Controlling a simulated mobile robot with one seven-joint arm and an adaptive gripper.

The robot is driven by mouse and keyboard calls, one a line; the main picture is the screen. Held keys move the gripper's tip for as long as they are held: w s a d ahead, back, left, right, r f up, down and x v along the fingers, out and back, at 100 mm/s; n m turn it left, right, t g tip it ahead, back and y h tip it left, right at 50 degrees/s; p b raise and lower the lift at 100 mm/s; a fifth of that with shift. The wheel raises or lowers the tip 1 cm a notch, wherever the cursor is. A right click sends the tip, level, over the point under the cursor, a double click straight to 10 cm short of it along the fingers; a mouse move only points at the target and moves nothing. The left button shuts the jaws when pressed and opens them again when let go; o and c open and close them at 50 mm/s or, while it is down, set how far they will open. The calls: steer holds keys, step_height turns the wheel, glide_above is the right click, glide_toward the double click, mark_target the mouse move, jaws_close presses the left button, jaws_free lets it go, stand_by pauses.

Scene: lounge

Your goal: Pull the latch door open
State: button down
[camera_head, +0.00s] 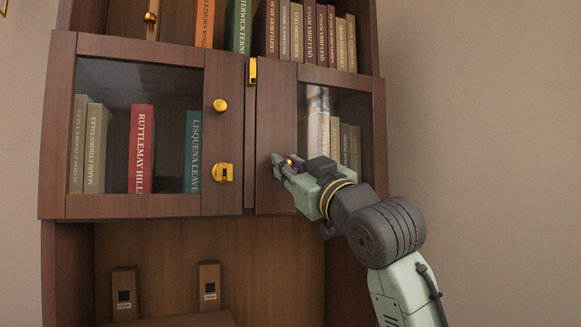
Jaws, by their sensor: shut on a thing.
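A wooden bookcase has two glass-fronted doors side by side. The right door (277,112) has my gripper (283,163) at its left stile. My gripper is shut on a small brass knob (290,161), mostly hidden by the fingers. The left door (222,137) carries a brass knob (220,105) and a brass latch plate (222,172) below it. A dark narrow gap runs between the doors, with a brass latch piece (252,71) at its top. The right door looks at most slightly ajar.
Books stand behind the glass, including a red book (142,149), and on the shelf above. Below the doors is an open bay with two small wooden blocks (124,294). Bare wall (480,120) and free room lie to the right.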

steer(key=shift+d, duration=0.1)
stand_by(0.3)
steer(key=s+d+n+g+y+p, duration=0.3)
steer(key=s+d+n+g+y, duration=0.2)
steer(key=d+g, duration=0.5)
steer(key=s+d+n+g+y+p, duration=0.2)
steer(key=s+d+n+g+y, duration=0.4)
steer(key=d+g, duration=0.4)
steer(key=shift+s+d+n+g+p, duration=0.4)
steer(key=shift+s+d+n, duration=0.45)
steer(key=shift+d, duration=1.5)
steer(key=shift+w, duration=0.1)
steer(key=shift+f, duration=0.1)
steer(key=c, duration=1.6)
jaws_free()
steer(key=shift+o, duration=0.7)
